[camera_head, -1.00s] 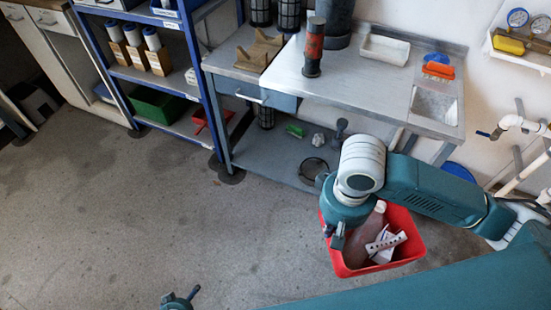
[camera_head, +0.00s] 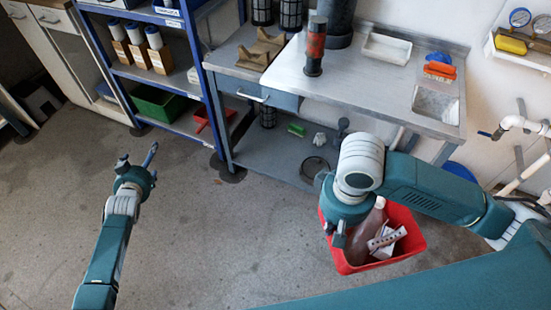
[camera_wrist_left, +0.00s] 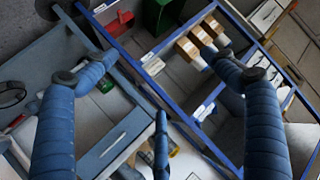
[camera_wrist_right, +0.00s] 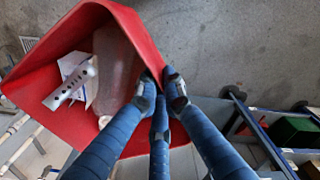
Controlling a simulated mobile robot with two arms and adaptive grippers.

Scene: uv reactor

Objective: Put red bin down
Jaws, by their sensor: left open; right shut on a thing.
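The red bin (camera_head: 412,238) is at the lower right of the head view, in front of the workbench. It holds a brownish translucent bottle (camera_head: 367,228) and a white piece with holes (camera_head: 386,241). My right gripper (camera_head: 338,232) is shut on the bin's rim at its left side. The right wrist view shows the bin (camera_wrist_right: 35,85) with the fingers (camera_wrist_right: 160,85) pinching its rim. I cannot tell whether the bin's base touches the floor. My left gripper (camera_head: 137,157) is open and empty above the floor at the left; its spread fingers (camera_wrist_left: 148,70) show in the left wrist view.
A workbench (camera_head: 350,85) with a lower shelf (camera_head: 265,155) stands behind the bin. A blue rack (camera_head: 213,90) holds a green bin (camera_head: 158,102) and a small red container. White pipes (camera_head: 515,160) run along the right wall. The floor (camera_head: 220,240) in the middle is clear.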

